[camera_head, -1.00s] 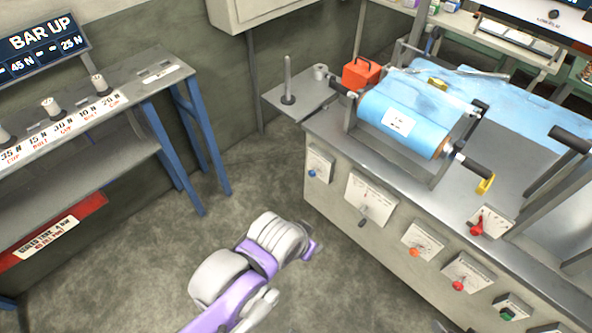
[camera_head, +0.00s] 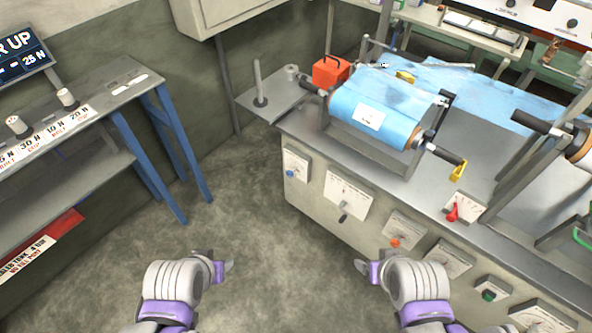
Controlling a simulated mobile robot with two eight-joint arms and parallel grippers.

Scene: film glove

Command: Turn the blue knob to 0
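The blue knob (camera_head: 290,173) is small and sits at the bottom of a white dial plate (camera_head: 296,160) at the left end of the machine's front panel. The plate's markings are too small to read, so I cannot tell the knob's setting. My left gripper (camera_head: 228,267) is over the floor, below and left of the knob and apart from it. My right gripper (camera_head: 362,266) is in front of the panel, below and right of the knob, touching nothing I can see. Both grippers seem empty, but their finger gaps are not clear.
The machine (camera_head: 315,212) carries a blue film roll (camera_head: 372,108) on top. A blue-legged bench (camera_head: 125,80) stands left. The floor between is open.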

